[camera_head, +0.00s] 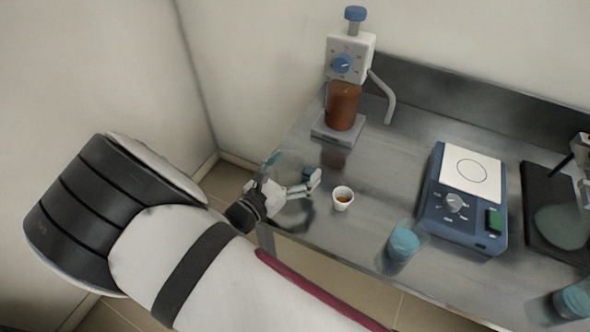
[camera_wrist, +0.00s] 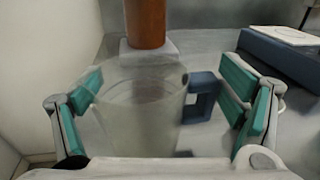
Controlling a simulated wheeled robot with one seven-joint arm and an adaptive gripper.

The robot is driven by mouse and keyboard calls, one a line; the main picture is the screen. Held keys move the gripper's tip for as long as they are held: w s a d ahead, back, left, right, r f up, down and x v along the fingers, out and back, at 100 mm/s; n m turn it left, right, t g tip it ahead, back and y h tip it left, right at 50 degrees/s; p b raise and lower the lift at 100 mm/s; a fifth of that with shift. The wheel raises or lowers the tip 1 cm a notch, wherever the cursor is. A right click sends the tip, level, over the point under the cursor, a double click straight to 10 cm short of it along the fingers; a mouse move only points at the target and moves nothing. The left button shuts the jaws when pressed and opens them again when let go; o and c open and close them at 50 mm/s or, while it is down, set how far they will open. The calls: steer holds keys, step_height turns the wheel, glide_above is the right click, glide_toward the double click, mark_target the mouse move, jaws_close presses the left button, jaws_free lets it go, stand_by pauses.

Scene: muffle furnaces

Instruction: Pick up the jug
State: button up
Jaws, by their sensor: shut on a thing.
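The jug is a clear, translucent vessel with a dark blue handle. It stands upright between the fingers of my gripper in the wrist view (camera_wrist: 140,118), with its handle towards the right finger. In the head view the jug (camera_head: 290,163) is faint and partly hidden by my gripper (camera_head: 291,182), at the left end of the metal table. My gripper also shows in the wrist view (camera_wrist: 165,92), its teal-padded fingers on either side of the jug and shut on it. The jug's base is hidden, so I cannot tell whether it touches the table.
A dispenser on a brown bottle (camera_head: 343,105) stands behind the jug on a grey base. A small white cup (camera_head: 343,198) is close to the right. The metal table (camera_head: 385,165) has some bare room between.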

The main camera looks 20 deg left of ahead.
steer(key=s+d+r+p, duration=0.1)
steer(key=s+p, duration=0.3)
steer(key=s, duration=0.4)
steer(key=s+d+r+p, duration=0.2)
steer(key=s+r+p, duration=0.1)
steer(key=s, duration=0.4)
steer(key=shift+s+d+r+p, duration=0.25)
steer(key=shift+s+d+p, duration=0.1)
steer(key=shift+p, duration=0.2)
